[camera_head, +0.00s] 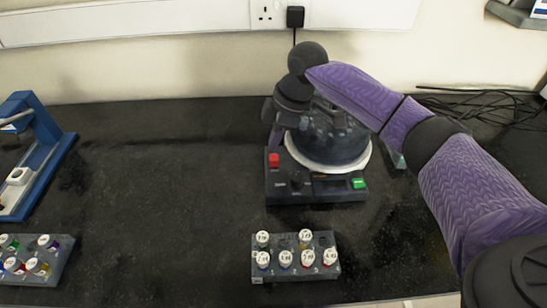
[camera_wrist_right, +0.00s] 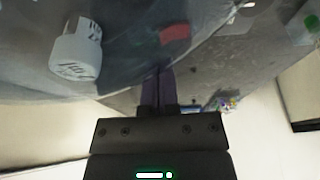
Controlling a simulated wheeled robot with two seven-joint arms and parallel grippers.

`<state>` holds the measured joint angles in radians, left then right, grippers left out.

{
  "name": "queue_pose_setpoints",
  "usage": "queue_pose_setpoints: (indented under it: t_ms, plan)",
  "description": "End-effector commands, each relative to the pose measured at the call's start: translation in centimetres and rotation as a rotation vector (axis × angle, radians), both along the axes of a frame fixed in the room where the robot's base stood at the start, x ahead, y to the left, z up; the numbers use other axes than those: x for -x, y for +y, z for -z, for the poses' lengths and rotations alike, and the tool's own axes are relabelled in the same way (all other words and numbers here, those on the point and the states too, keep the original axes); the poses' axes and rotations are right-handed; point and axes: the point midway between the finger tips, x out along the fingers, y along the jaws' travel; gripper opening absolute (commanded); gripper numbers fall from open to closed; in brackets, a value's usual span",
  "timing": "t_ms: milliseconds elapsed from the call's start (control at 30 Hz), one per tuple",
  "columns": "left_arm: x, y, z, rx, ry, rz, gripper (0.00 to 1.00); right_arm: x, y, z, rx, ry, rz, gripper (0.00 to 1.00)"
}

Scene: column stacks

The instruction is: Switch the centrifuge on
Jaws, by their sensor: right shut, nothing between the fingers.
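The centrifuge (camera_head: 324,165) stands at the back of the black bench, with a dark rounded top over a white rim. Its front panel has a red button (camera_head: 273,160) at the left and a green button (camera_head: 358,183) at the right. My right gripper (camera_head: 274,124) is over the centrifuge's left side, above and behind the red button. In the right wrist view my shut, empty fingers (camera_wrist_right: 158,86) point toward the red patch of the button (camera_wrist_right: 175,33), seemingly apart from it. My right arm hides part of the top. My left gripper is out of view.
A grey rack (camera_head: 296,270) of white-capped vials stands in front of the centrifuge. Another vial rack (camera_head: 38,272) is at lower left, below a blue device (camera_head: 45,150). Black cables (camera_head: 470,98) lie at the back right.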

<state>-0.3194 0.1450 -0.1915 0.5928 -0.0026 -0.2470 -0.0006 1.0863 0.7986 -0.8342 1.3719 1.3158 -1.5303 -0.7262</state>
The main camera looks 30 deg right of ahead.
Motion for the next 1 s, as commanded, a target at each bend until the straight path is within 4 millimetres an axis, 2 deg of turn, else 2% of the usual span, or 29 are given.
queue_pose_setpoints:
  t_ms: [467,833,1000]
  plan:
    - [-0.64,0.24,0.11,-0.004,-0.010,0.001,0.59,0.00,0.01,0.16,0.000,0.000,0.000,0.00]
    - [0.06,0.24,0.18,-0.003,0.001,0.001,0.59,0.00,0.00,0.72,0.000,0.001,0.000,0.00]
    - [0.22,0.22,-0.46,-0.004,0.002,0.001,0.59,0.03,0.02,0.11,-0.001,0.001,0.001,0.00]
